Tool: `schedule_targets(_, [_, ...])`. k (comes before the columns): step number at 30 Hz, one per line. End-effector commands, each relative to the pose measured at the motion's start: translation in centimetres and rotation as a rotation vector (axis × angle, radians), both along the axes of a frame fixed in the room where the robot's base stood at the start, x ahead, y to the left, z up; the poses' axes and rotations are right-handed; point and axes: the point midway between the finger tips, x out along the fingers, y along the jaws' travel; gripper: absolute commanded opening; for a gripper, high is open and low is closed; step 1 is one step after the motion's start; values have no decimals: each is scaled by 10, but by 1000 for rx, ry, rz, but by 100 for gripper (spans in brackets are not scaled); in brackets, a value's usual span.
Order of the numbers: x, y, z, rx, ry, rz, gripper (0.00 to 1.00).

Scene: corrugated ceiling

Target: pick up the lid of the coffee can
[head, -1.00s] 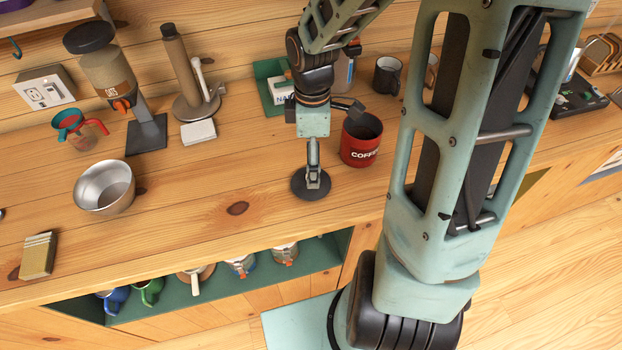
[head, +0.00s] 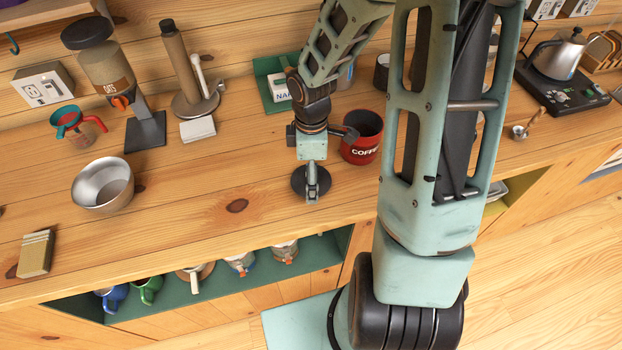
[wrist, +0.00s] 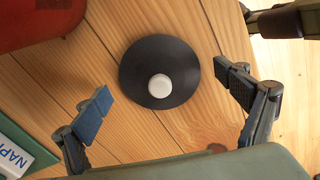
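The coffee can lid (head: 299,187) is a flat black disc lying on the wooden counter, left of and nearer than the can. In the wrist view the whole lid (wrist: 138,70) shows, with a round white knob (wrist: 160,85) on it. The red coffee can (head: 360,150) stands with its top open; part of it shows at the wrist view's upper left (wrist: 30,22). My gripper (head: 312,192) points down just above the lid. In the wrist view my gripper (wrist: 168,97) is open and empty, one finger on each side of the lid. Any touch with the counter cannot be told.
A metal bowl (head: 103,187), a grinder (head: 108,75) and a tamper-like stand (head: 182,65) are on the left. A green napkin box (head: 273,92) is behind the gripper. A kettle (head: 560,55) is at the back right. The counter left of the lid is clear.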

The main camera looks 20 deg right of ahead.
Motion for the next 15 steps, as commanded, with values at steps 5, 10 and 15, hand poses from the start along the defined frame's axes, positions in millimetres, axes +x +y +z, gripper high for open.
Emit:
schedule_targets(5, [0,0,0,0,0,0,69])
schedule_targets(10, [0,0,0,0,1,0,50])
schedule_targets(15, [-1,0,-1,1,2,0,42])
